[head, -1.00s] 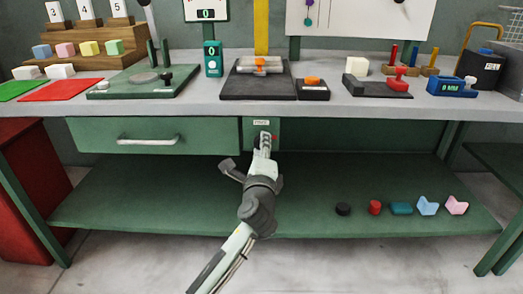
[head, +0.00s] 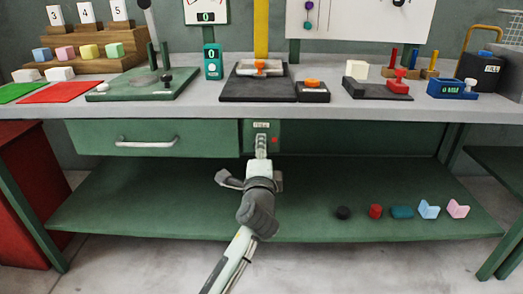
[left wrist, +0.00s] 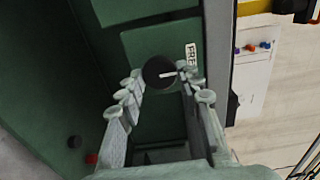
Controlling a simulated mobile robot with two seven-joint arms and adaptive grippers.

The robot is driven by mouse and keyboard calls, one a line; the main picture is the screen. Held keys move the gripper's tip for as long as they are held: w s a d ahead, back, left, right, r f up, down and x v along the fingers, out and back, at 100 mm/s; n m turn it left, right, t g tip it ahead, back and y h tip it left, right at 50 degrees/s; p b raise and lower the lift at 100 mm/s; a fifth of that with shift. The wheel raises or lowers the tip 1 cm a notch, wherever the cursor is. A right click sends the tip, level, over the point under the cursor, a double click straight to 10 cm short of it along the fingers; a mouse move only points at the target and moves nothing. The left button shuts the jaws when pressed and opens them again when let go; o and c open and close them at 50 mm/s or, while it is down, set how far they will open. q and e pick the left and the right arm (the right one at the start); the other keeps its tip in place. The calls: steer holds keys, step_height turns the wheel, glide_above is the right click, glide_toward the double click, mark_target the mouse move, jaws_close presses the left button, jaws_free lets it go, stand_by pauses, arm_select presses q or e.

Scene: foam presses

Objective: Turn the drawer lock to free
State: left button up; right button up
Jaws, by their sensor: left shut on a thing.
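The drawer lock is a dark round knob (left wrist: 155,72) with a white mark, on a green panel (head: 248,140) to the right of the closed green drawer (head: 205,138). In the left wrist view the mark lies on the knob's right side, and a white label (left wrist: 191,54) that appears to read FREE sits beyond it. My left gripper (head: 262,146) is at the panel; in the left wrist view its fingers (left wrist: 167,88) flank the knob, shut on it. The head view hides the knob behind the gripper. My right gripper is not in view.
The drawer handle (head: 146,141) is left of the panel. The grey bench top (head: 225,104) above holds several devices. The lower green shelf (head: 130,205) carries several small pieces at right, including a black disc (head: 343,212). The shelf's left part is clear.

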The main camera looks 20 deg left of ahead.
arm_select(q)
steer(key=o, duration=1)
steer(key=shift+o, duration=0.8)
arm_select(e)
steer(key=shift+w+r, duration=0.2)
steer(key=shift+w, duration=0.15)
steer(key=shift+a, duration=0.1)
arm_select(q)
steer(key=v, duration=1.2)
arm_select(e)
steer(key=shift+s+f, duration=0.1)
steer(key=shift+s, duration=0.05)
